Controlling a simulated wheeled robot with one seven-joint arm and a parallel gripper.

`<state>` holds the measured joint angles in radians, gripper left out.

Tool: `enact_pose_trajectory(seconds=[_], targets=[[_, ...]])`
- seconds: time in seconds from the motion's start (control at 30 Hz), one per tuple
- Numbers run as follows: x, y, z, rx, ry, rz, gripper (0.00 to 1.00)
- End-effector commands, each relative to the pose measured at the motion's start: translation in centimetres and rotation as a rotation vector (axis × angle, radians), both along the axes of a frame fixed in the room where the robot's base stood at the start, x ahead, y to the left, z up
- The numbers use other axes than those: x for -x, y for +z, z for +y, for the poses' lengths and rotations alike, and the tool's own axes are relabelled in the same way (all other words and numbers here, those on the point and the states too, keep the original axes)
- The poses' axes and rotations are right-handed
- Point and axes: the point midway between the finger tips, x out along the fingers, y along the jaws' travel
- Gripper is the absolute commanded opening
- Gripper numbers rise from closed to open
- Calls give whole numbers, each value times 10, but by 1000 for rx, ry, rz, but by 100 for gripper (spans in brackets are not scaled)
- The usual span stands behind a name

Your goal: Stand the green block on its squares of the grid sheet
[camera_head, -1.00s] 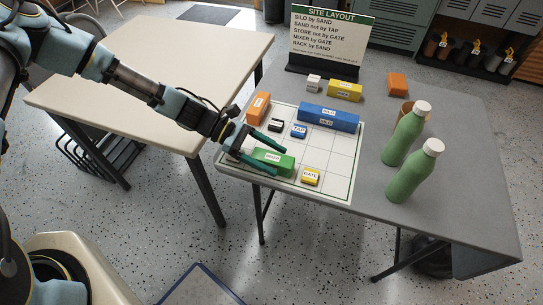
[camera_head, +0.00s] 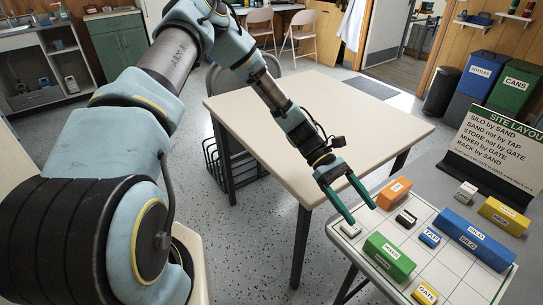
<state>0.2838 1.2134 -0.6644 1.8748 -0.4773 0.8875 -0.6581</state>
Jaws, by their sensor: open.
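The green block (camera_head: 390,256) lies lengthwise on the grid sheet (camera_head: 447,262), near the sheet's front left, with a white label on top. My gripper (camera_head: 362,213) is open and empty, its two green fingers spread, just behind and left of the green block and apart from it in the picture. A small white block (camera_head: 350,230) shows beside the left fingertip; whether they touch I cannot tell. A yellow GATE block (camera_head: 425,293) is at the front, right of the green block. The sheet's front part is cut off by the frame.
The sheet also bears an orange block (camera_head: 394,194), a black block (camera_head: 405,218), a small blue TAP block (camera_head: 430,237) and a long blue SILO block (camera_head: 473,240). Behind are a white block (camera_head: 466,193), a yellow block (camera_head: 503,215) and the layout sign (camera_head: 498,150). The beige table (camera_head: 310,120) is bare.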

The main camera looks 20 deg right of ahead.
Motion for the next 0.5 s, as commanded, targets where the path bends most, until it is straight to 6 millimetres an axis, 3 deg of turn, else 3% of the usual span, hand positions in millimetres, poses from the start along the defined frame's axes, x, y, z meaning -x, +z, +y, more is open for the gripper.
enact_pose_trajectory(seconds=[0.17,0.27,0.5], targets=[[-8,1,8,2,-7,-44,80],[-27,2,31,4,-28,-150,80],[-100,22,132,-6,-123,-550,80]])
